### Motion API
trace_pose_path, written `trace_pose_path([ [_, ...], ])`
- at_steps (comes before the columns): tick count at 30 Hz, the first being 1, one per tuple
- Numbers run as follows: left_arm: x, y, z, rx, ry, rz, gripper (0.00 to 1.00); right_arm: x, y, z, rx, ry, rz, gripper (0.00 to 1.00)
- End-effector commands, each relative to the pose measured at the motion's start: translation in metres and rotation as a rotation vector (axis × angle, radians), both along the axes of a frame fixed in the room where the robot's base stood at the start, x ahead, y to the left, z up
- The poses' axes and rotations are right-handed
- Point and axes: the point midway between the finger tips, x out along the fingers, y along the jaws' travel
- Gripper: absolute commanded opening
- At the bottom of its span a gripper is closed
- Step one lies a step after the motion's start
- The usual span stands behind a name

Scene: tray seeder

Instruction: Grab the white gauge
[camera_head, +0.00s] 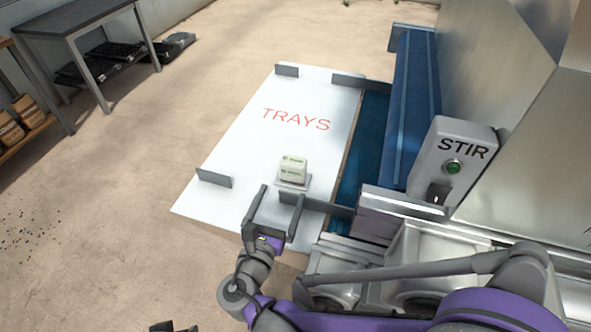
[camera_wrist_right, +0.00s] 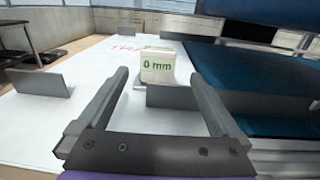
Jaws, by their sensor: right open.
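The white gauge (camera_head: 293,168) is a small block with green print. It sits on a small pale plate on the white board marked "TRAYS". In the right wrist view the gauge (camera_wrist_right: 157,66) shows "0 mm" on its near face and stands beyond the fingertips, roughly between them. My right gripper (camera_head: 281,194) is open and empty, just on the near side of the gauge and apart from it. The right wrist view also shows its two spread fingers (camera_wrist_right: 158,77). Dark tips at the bottom edge of the head view may be my left gripper (camera_head: 176,327); its jaws cannot be made out.
Low grey upright tabs stand on the white board (camera_head: 240,135), one (camera_head: 214,178) left of the gauge and one (camera_wrist_right: 172,96) close in front of it in the wrist view. A blue machine part (camera_head: 410,110) and a STIR box (camera_head: 452,160) stand to the right.

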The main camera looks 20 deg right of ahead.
Motion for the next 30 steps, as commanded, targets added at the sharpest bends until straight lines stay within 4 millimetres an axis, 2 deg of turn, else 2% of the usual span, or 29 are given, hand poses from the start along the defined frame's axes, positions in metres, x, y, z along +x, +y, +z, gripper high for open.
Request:
trace_pose_path([
  [6,0.0,0.0,-0.002,0.0,0.001,0.0,0.5,0.03,-0.02,0.001,0.0,0.0,-0.004,1.0],
  [14,0.0,0.0,-0.005,0.0,0.002,0.0,0.5,0.049,-0.031,0.001,0.001,-0.001,-0.003,1.0],
  [21,0.001,0.0,-0.011,0.0,0.004,0.0,0.5,0.08,-0.047,0.001,0.0,0.0,-0.003,1.0],
  [30,0.001,0.0,-0.011,0.0,0.004,0.0,0.5,0.088,-0.052,0.002,0.002,0.0,-0.001,1.0],
])
